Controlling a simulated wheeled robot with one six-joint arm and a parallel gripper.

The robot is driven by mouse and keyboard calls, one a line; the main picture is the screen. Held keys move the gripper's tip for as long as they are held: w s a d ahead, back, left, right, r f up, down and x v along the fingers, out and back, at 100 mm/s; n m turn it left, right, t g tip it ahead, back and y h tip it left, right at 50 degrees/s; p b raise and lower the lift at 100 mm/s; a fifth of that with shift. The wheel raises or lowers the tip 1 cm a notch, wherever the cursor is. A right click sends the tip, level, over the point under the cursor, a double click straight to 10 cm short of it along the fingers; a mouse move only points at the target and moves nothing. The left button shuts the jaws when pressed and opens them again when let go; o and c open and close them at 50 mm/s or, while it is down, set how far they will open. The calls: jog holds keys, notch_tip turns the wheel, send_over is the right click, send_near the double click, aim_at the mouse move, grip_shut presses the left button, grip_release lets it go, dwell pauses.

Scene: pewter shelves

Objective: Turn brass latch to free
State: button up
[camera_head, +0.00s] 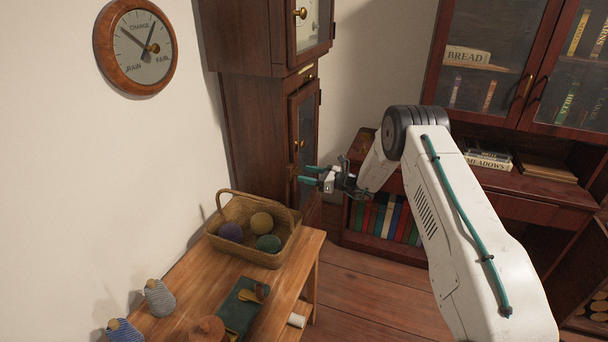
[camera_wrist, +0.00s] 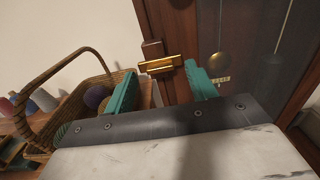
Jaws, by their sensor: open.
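The brass latch (camera_wrist: 160,64) shows in the wrist view as a short shiny bar, lying roughly crosswise in the picture. It sits on a dark wooden block at the edge of the tall clock's glazed door (camera_wrist: 258,50). My gripper (camera_wrist: 161,84) is open, with its two teal fingers apart. The latch lies between and slightly beyond the fingertips, and I cannot tell whether they touch it. In the head view my gripper (camera_head: 307,174) reaches left to the clock case (camera_head: 255,130), whose door stands shut or nearly so. The latch is too small to make out there.
A wicker basket (camera_head: 222,250) with several yarn balls stands on a wooden table (camera_head: 185,299) below and left of my gripper; its handle rises close by in the wrist view. A bookcase (camera_head: 390,166) stands behind the arm. Floor (camera_head: 370,290) is clear between them.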

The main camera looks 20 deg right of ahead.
jog(key=shift+x, duration=0.95)
jog(key=c, duration=1)
